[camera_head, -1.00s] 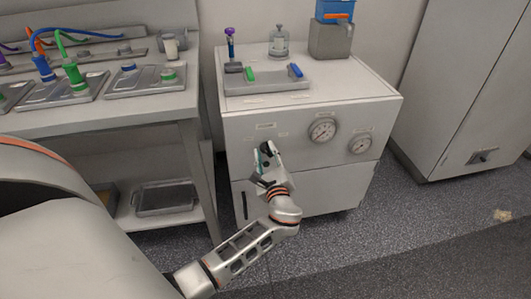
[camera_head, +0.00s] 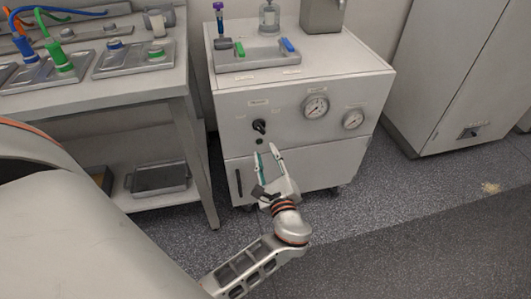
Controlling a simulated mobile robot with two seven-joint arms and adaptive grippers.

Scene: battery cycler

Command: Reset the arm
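My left gripper (camera_head: 268,155) is in front of the lower front of the grey cabinet (camera_head: 235,137), below a black knob (camera_head: 259,126). Its two fingers are spread apart with nothing between them, and it is clear of the knob. My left arm comes up from the bottom of the view to it. My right gripper is not in view.
Two round gauges (camera_head: 315,106) (camera_head: 353,119) sit right of the knob. A tray (camera_head: 262,59) with green and blue handles and a bottle (camera_head: 269,18) stand on the cabinet top. A bench (camera_head: 130,97) with cabled modules is at left. Floor at right is open.

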